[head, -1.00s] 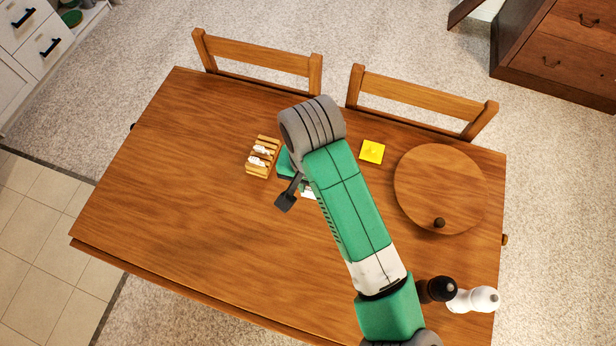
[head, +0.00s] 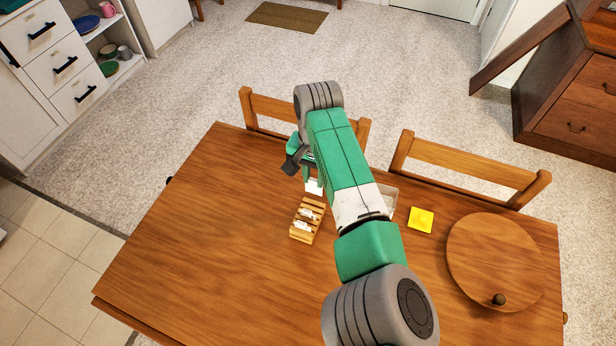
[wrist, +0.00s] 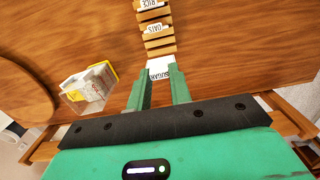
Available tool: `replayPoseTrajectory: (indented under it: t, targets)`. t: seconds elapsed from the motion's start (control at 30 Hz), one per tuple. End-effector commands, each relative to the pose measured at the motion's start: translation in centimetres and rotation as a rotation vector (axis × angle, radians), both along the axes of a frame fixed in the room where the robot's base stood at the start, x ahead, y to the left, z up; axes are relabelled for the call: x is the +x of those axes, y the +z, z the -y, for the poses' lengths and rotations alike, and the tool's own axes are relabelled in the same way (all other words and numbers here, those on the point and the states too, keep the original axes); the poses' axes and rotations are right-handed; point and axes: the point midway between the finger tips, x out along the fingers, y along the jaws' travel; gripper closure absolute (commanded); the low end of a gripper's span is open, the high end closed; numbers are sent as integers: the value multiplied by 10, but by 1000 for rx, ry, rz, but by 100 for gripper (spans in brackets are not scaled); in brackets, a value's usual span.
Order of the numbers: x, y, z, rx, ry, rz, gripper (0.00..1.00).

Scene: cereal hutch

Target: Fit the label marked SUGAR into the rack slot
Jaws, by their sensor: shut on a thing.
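A white label (wrist: 161,70) with SUGAR printed on it is between the fingertips of my gripper (wrist: 159,85) in the wrist view. My gripper is shut on it. In the head view the label (head: 314,187) shows as a white piece under my gripper, just behind the rack. The wooden rack (head: 305,234) stands on the table with several slats. In the wrist view the rack (wrist: 160,43) lies straight ahead of the label, which is close to its near end. Labels reading OATS (wrist: 154,28) and RICE (wrist: 148,4) sit in it.
A yellow square (head: 421,219) and a round wooden board (head: 494,262) lie to the right. The table's left side (head: 200,230) is clear.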

Motion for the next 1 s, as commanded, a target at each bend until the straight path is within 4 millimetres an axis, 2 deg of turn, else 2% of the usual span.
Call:
replayPoseTrajectory:
  t: [0.47, 0.7, 1.0]
  targets:
    - [0, -42, 0, -2, 1, 0, 100]
    - [0, -52, 0, 0, 0, -1, 100]
    - [0, -52, 0, -1, 1, 0, 100]
